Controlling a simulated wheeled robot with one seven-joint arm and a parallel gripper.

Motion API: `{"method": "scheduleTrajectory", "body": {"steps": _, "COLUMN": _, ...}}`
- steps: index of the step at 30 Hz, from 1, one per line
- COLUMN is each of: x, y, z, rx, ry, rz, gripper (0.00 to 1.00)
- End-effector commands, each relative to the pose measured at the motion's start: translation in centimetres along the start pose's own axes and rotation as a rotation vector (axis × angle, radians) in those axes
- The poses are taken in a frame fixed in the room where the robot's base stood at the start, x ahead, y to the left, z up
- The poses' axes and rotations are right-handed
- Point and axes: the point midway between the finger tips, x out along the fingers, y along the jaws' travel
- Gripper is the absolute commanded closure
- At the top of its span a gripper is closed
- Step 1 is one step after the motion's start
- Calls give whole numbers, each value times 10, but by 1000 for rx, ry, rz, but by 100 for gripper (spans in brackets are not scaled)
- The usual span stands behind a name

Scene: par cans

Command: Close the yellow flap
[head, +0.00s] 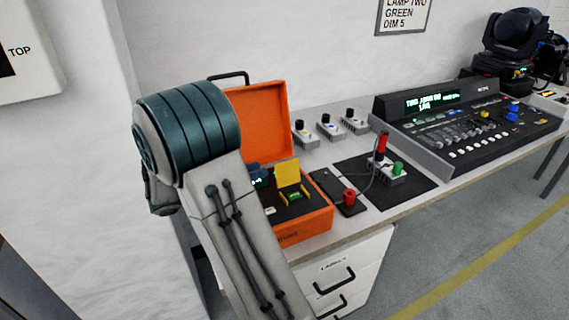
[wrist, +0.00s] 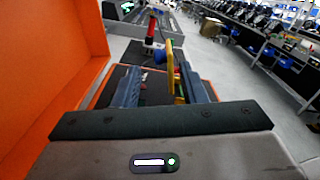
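The yellow flap (head: 288,172) stands up, open, on a panel inside the orange case (head: 305,226). A small green-lit part (head: 294,195) shows at its foot. My gripper (head: 262,178) is low inside the case, just left of the flap in the head view, mostly hidden by my arm. In the wrist view my gripper (wrist: 159,75) has its two dark fingers apart. The flap also shows there edge-on (wrist: 170,62), close to the right finger. I cannot tell if they touch. Nothing is seen held.
The case's orange lid (head: 262,120) stands open behind the gripper, a wall on the left in the wrist view. A black device (head: 338,190) with a red knob, a dark mat (head: 415,186) with a small box, and a lighting console (head: 465,120) lie to the right.

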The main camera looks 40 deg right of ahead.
Motion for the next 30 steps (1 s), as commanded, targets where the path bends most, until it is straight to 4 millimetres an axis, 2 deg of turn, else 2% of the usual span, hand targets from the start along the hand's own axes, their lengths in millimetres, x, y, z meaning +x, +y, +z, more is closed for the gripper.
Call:
{"method": "scheduleTrajectory", "body": {"steps": 1, "x": 13, "y": -1, "z": 0, "rx": 1, "ry": 1, "rz": -4, "gripper": 62}}
{"method": "scheduleTrajectory", "body": {"steps": 6, "x": 47, "y": -1, "z": -1, "rx": 1, "ry": 2, "rz": -3, "gripper": 62}}
{"method": "scheduleTrajectory", "body": {"steps": 12, "x": 75, "y": 0, "z": 0, "rx": 2, "ry": 2, "rz": -1, "gripper": 62}}
{"method": "scheduleTrajectory", "body": {"steps": 18, "x": 85, "y": 0, "z": 0, "rx": 1, "ry": 2, "rz": 0, "gripper": 62}}
{"method": "scheduleTrajectory", "body": {"steps": 25, "x": 85, "y": 0, "z": 0, "rx": 1, "ry": 2, "rz": 1, "gripper": 62}}
{"method": "scheduleTrajectory", "body": {"steps": 26, "x": 85, "y": 0, "z": 0, "rx": 1, "ry": 2, "rz": 1, "gripper": 67}}
{"method": "scheduleTrajectory", "body": {"steps": 29, "x": 85, "y": 0, "z": 0, "rx": 1, "ry": 2, "rz": 1, "gripper": 95}}
{"method": "scheduleTrajectory", "body": {"steps": 30, "x": 85, "y": 0, "z": 0, "rx": 1, "ry": 2, "rz": 1, "gripper": 99}}
